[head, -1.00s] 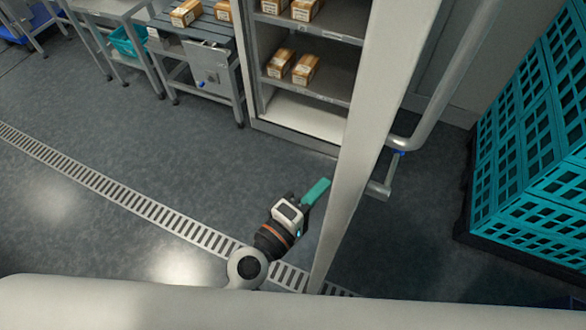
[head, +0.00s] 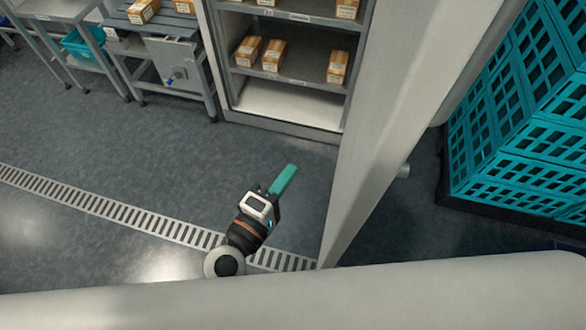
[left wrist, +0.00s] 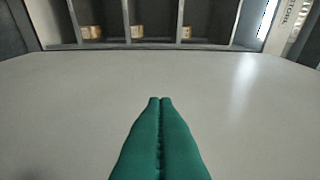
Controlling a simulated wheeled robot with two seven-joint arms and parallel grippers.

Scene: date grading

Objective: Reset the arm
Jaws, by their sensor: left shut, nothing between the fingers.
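My left gripper (head: 284,179) shows near the middle of the head view, its green fingers pressed together with nothing between them. It is over the floor in front of the open shelf cabinet (head: 289,125), apart from the shelves. In the left wrist view the two green fingers (left wrist: 161,101) meet at their tips and point forward over a smooth pale grey surface (left wrist: 75,100). My right gripper is not in view.
A tall pale panel (head: 395,120) stands just right of my left gripper. Several orange-brown boxes (head: 338,66) sit on the cabinet shelves. Stacked teal crates (head: 530,110) stand at the right. A grey metal table (head: 180,62) stands at the back left. The floor around the drain grate (head: 120,215) is clear.

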